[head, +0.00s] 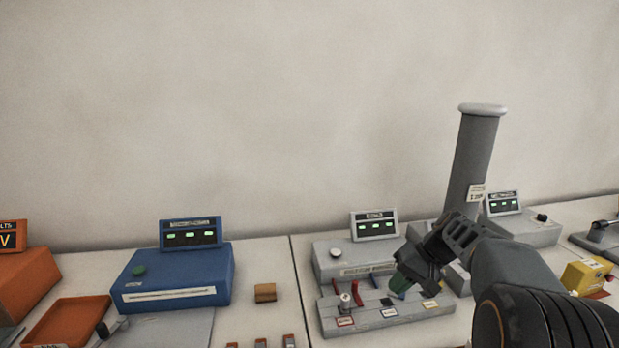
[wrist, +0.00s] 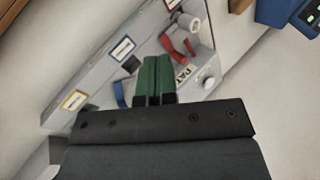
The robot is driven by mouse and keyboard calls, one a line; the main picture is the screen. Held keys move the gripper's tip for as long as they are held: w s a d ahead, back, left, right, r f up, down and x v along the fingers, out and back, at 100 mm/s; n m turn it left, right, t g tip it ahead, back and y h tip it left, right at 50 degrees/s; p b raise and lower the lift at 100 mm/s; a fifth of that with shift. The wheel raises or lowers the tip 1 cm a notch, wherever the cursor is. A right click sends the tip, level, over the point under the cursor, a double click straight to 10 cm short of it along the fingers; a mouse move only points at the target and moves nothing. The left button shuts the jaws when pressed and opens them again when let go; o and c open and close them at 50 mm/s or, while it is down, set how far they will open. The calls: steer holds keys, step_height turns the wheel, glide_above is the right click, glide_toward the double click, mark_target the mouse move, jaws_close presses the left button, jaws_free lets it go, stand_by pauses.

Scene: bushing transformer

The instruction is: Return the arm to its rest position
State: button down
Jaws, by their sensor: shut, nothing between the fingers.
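My gripper (head: 402,283) is at the end of my dark arm, on the right side of the head view. It hangs over a grey device with a sloped front panel (head: 352,325). In the wrist view the green fingers of my gripper (wrist: 154,72) are together, with nothing between them. Behind them the grey panel (wrist: 100,75) shows a red lever (wrist: 178,45), a blue lever (wrist: 120,95) and a white knob (wrist: 189,23). I cannot tell how far the fingertips are from the panel.
A tall grey column (head: 475,150) rises behind my arm. A blue box with a display (head: 180,275) and a small brown block (head: 265,292) stand to the left. An orange tray (head: 65,320) is at far left, a yellow block (head: 587,273) at far right. The wall above is clear.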

steer(key=s+a+f+n+t+h, duration=0.1)
steer(key=s+a+h, duration=0.1)
steer(key=s, duration=0.6)
steer(key=s+a+f+n+t+h, duration=0.1)
steer(key=s+h, duration=0.3)
steer(key=s, duration=0.5)
steer(key=shift+s+a+f+t+h+p, duration=0.2)
steer(key=shift+a+f+t+h+p, duration=0.25)
steer(key=shift+a, duration=0.45)
